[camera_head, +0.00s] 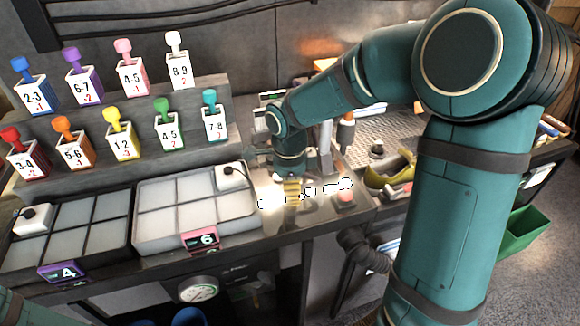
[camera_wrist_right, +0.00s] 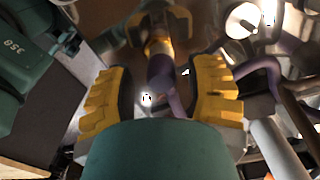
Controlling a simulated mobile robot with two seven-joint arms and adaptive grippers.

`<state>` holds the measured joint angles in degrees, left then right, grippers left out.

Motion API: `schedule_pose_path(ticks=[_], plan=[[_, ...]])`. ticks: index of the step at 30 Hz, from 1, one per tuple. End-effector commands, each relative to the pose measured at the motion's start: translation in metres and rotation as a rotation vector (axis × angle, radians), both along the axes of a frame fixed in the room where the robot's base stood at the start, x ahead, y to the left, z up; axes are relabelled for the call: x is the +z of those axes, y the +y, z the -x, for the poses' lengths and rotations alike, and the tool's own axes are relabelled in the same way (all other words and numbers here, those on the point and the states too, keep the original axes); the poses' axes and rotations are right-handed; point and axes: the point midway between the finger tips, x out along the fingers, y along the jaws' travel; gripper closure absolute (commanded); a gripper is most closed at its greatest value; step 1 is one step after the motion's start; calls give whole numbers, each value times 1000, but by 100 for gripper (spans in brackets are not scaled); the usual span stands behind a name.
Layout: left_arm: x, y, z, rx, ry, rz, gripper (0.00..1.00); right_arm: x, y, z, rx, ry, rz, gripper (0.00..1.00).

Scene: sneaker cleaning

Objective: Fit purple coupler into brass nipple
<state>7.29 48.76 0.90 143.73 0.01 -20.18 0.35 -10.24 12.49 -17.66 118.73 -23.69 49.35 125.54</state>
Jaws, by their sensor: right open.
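My right gripper (camera_head: 292,190) points down over the bright metal counter, right of the pale tray, in the head view. In the right wrist view its yellow fingers (camera_wrist_right: 162,82) stand apart on either side of a purple part (camera_wrist_right: 160,70), which looks like the purple coupler. A brass-coloured piece (camera_wrist_right: 158,46), perhaps the brass nipple, lies in line just beyond the purple part. I cannot tell whether the two are joined or apart. The fingers are not closed on the purple part. Coupler and nipple cannot be made out in the head view. My left gripper is out of view.
A pale sectioned tray (camera_head: 140,240) with a pink 6 tag and a darker-edged tray (camera_head: 128,252) with a purple 4 tag lie to the left. Several coloured numbered bottles stand on the steps behind. A purple hose (camera_wrist_right: 268,66) curves close by my right finger in the wrist view.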

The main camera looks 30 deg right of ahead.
Motion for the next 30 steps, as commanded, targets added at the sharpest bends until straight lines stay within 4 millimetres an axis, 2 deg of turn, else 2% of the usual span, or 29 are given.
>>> schedule_pose_path(ticks=[6, 13, 18, 30], plan=[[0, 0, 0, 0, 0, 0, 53, 47, 1, -1, 0, -5, -1, 48], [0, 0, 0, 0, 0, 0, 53, 83, 2, -1, -1, -4, -1, 48], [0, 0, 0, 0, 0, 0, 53, 94, 3, 0, -1, 0, -1, 48], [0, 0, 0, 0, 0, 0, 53, 95, 3, 0, -1, 1, 0, 48]])
